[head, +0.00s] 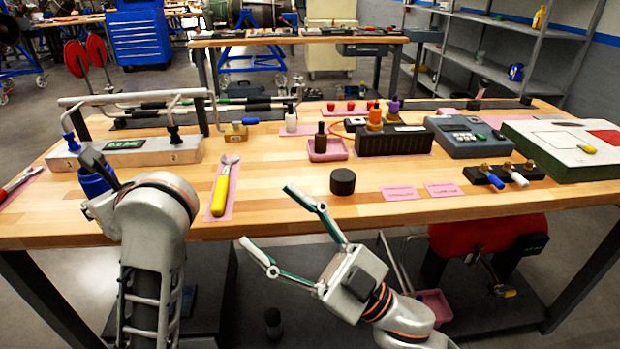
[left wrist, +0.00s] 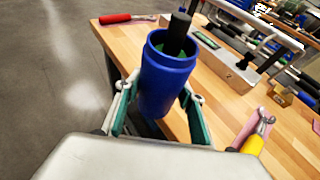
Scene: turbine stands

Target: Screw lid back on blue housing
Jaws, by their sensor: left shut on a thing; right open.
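The blue housing (head: 93,184) is at the left front of the workbench, partly hidden by my left arm. In the left wrist view the blue housing (left wrist: 168,78) has an open top, with something green inside and a dark cylinder at its mouth; I cannot tell whether that stands in it or behind it. My left gripper (left wrist: 158,112) is shut on the housing, a finger on each side. A black round lid (head: 343,181) lies on the bench near the front middle. My right gripper (head: 267,214) is open and empty at the front edge, left of the lid and apart from it.
A yellow-handled wrench (head: 220,190) lies on a pink mat between the housing and lid. A grey fixture block (head: 125,153) with a pipe rack stands behind the housing. A pink tray (head: 328,150) and black box (head: 392,142) are behind the lid. Bare wood surrounds the lid.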

